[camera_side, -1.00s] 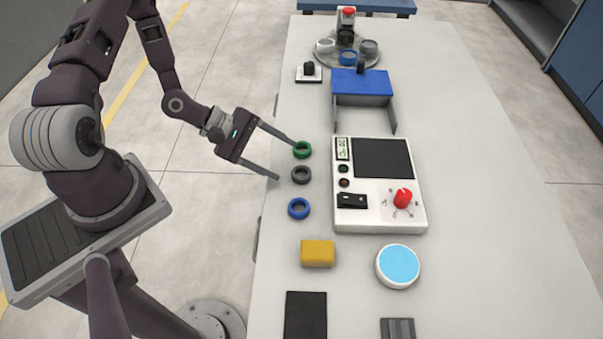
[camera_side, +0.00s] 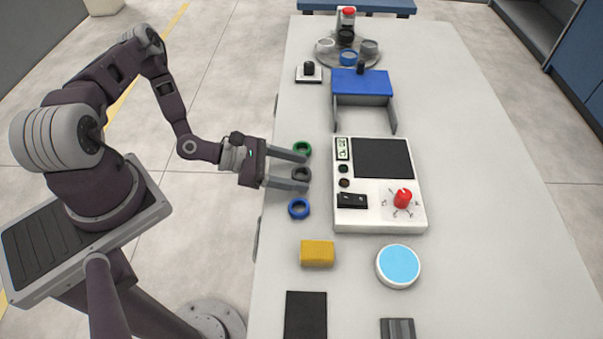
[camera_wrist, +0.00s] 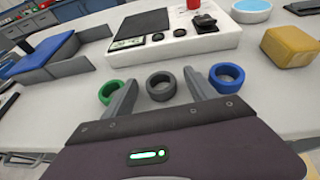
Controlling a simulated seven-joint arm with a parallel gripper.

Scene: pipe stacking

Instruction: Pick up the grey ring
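The grey ring (camera_side: 302,174) stands on the white table between a green ring (camera_side: 302,149) and a blue ring (camera_side: 299,208). My gripper (camera_side: 301,171) is open at the table's left edge, with its fingers pointing toward the rings. In the wrist view the grey ring (camera_wrist: 161,86) shows between and slightly beyond the two fingertips (camera_wrist: 160,85), apparently not gripped. The left finger there overlaps the green ring (camera_wrist: 110,92). The right finger is close to the blue ring (camera_wrist: 227,77). In the side view one finger partly hides the grey ring.
A white control box (camera_side: 375,218) with a red knob stands just beyond the rings. A blue-topped stand (camera_side: 362,83) is farther back. A yellow block (camera_side: 317,253) and a blue-topped round disc (camera_side: 398,266) lie toward the front. The table's right side is clear.

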